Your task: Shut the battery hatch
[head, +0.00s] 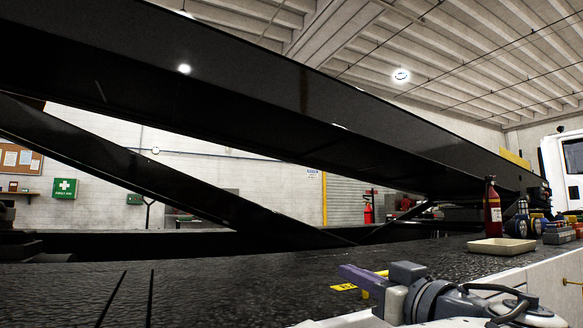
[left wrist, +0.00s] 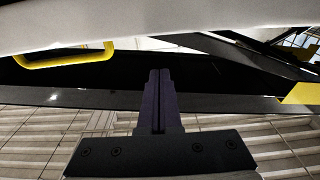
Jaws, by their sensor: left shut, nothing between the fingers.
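My left gripper (head: 350,273) shows at the bottom middle of the head view, its dark purple fingers closed together and empty, over the dark textured deck (head: 220,285). In the left wrist view its fingers (left wrist: 159,72) point up the picture, side by side, with nothing between them. I cannot clearly make out the battery hatch in either view. A pale panel (left wrist: 130,22) crosses the top of the left wrist view, but I cannot tell if it is the hatch. My right gripper is not in view.
A large dark boom (head: 270,110) slopes across the head view above the deck. A shallow cream tray (head: 502,246) and a dark red bottle (head: 492,207) stand at the right. A yellow rail (left wrist: 65,57) shows at the upper left of the left wrist view.

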